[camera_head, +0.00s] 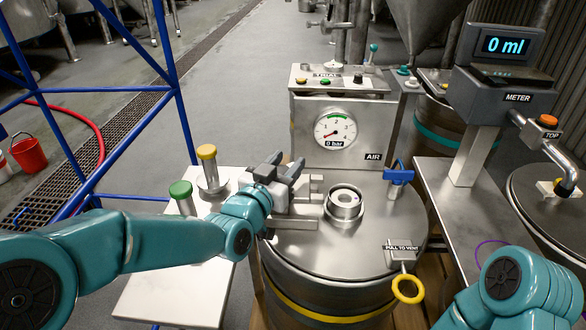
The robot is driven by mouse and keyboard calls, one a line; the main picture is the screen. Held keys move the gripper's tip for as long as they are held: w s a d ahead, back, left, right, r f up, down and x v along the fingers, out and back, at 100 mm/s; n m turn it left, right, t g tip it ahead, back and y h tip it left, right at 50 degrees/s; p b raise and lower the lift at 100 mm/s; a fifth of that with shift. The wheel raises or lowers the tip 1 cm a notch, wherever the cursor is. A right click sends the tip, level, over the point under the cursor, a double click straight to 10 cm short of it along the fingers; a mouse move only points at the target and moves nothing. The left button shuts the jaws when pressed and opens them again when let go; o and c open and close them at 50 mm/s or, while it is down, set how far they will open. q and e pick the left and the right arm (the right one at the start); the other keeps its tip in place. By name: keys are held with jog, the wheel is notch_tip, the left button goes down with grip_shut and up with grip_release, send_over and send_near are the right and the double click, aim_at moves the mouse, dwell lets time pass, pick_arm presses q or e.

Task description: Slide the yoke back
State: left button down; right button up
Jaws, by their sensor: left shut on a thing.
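The yoke (297,223) is a grey metal fork on the lid of the steel keg (375,225). Its prongs point right, toward the round metal fitting (345,203) in the middle of the lid. A gap shows between the visible prong ends and the fitting. My left gripper (284,170) is shut on the yoke at its left side, above the keg's left edge. The gripper and wrist hide the yoke's left part and the exact grip. Only part of my right arm shows at the lower right; its gripper is out of view.
A panel with a pressure gauge (335,130) reading 0 bar stands behind the fitting. A blue valve (398,176) and a yellow pull ring (408,289) are on the right. Yellow-capped (206,152) and green-capped (181,189) posts stand left. A meter (505,98) reads 0 ml.

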pick_arm(q)
jog(key=shift+w+a, duration=0.1)
jog(key=shift+a, duration=0.15)
jog(key=c, duration=0.7)
grip_release()
jog(key=shift+o, duration=0.2)
jog(key=shift+a, duration=0.15)
jog(key=shift+d, duration=0.2)
jog(key=v, duration=1.2)
